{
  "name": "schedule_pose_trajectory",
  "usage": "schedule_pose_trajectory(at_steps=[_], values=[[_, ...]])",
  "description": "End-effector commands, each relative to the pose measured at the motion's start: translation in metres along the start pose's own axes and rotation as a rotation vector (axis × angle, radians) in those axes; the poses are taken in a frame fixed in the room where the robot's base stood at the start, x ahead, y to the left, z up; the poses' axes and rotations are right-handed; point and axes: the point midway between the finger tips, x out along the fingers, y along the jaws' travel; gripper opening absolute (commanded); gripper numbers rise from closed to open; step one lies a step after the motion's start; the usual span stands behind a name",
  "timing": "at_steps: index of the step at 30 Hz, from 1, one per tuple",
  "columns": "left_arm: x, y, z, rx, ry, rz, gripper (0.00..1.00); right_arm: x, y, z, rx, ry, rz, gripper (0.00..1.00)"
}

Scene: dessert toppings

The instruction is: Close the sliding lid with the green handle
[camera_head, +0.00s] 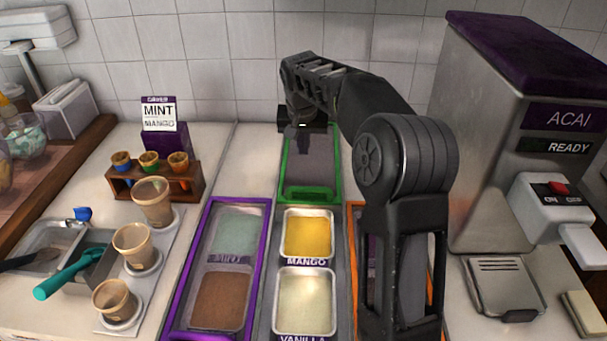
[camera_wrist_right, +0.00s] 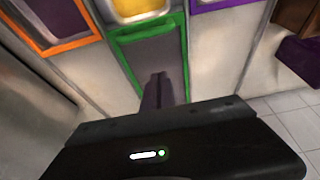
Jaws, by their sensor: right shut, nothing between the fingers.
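The sliding lid with the green frame (camera_head: 283,180) is at the far end of the middle topping well. In front of it the mango tray (camera_head: 309,234) and the vanilla tray (camera_head: 305,290) are uncovered. In the right wrist view the green frame (camera_wrist_right: 183,55) shows beneath my gripper. My right gripper (camera_head: 304,130) is shut and empty, over the lid's far end; its fingers (camera_wrist_right: 158,92) reach toward the lid's panel. I cannot tell whether they touch it. My left gripper is not in view.
A purple-framed lid (camera_head: 264,235) covers the left well. An orange-framed lid (camera_head: 350,208) is partly behind my right arm. The acai machine (camera_head: 470,130) stands at right. Cups (camera_head: 133,246) and a small rack (camera_head: 160,183) stand at left. A tiled wall (camera_head: 240,60) closes the back.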

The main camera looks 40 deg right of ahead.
Motion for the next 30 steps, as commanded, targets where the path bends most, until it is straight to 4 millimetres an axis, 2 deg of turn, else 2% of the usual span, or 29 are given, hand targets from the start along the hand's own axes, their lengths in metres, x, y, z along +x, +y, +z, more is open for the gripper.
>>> schedule_pose_trajectory(at_steps=[6, 11, 17, 25, 30], values=[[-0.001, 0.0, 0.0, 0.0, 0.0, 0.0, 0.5, 0.003, 0.0, 0.0, 0.0, -0.001, 0.001, 0.0], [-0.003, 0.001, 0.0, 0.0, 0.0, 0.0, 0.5, 0.015, 0.001, 0.0, 0.001, -0.002, 0.002, 0.0], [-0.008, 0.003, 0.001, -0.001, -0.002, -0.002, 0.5, 0.048, 0.001, 0.001, 0.001, -0.005, 0.003, 0.0], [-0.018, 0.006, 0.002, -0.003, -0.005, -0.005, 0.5, 0.102, 0.0, 0.001, 0.0, -0.003, 0.001, 0.0], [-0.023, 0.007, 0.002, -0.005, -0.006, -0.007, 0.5, 0.094, 0.0, 0.025, -0.002, 0.0, -0.001, 0.0]])
